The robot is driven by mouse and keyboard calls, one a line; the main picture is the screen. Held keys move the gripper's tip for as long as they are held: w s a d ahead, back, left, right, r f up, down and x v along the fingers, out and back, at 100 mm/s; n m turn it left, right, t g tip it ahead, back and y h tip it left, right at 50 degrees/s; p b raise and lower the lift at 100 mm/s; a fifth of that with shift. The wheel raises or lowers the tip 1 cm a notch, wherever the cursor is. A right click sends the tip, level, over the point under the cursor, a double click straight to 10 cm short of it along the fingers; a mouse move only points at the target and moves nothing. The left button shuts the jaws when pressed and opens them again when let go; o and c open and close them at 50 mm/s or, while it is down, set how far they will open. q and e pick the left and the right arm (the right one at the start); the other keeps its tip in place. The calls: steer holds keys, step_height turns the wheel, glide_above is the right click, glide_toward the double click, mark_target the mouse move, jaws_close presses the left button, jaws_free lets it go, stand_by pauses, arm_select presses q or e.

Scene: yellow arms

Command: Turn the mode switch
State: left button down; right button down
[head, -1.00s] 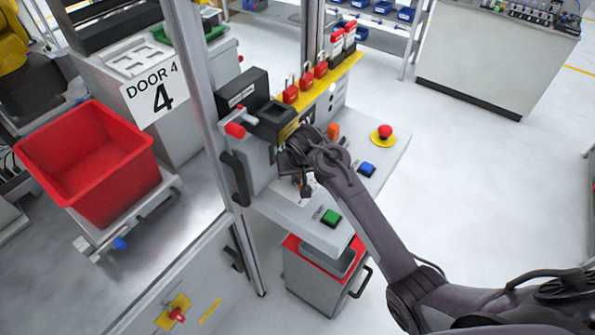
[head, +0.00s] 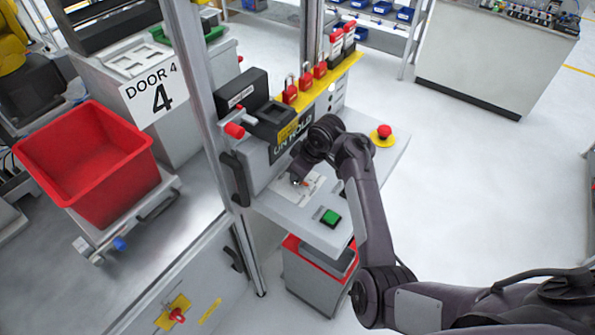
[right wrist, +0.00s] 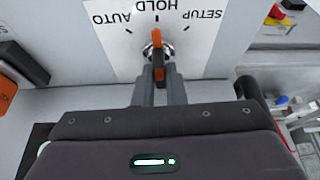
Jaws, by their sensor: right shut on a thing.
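The mode switch (right wrist: 157,42) has an orange handle on a silver round base, in the right wrist view. It sits on a white plate (right wrist: 200,60) lettered AUTO, HOLD and SETUP, and the handle's upper end points toward HOLD. My right gripper (right wrist: 160,78) is shut on the orange handle, one grey finger on each side. In the head view, my right gripper (head: 302,181) is low over the console's white plate (head: 318,192), and my wrist hides most of the switch. My left gripper is in neither view.
The grey console (head: 290,215) carries a green button (head: 331,217) near its front and a red emergency stop (head: 384,132) at the far right. Red padlocks (head: 290,92) hang along a yellow rail behind. A metal post (head: 195,120) stands left of the console.

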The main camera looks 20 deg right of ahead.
steer(key=n+g+y, duration=0.1)
steer(key=n, duration=0.3)
steer(key=shift+w+n, duration=0.1)
steer(key=shift+n, duration=0.2)
steer(key=shift+d+n+g, duration=0.1)
steer(key=shift+n+g, duration=0.8)
steer(key=shift+n, duration=0.9)
steer(key=c, duration=1.5)
jaws_free()
steer(key=shift+r+y, duration=0.15)
steer(key=shift+y, duration=0.15)
steer(key=shift+d+r, duration=0.1)
steer(key=shift+r, duration=0.15)
steer(key=shift+b+v, duration=0.35)
steer(key=shift+v, duration=3.15)
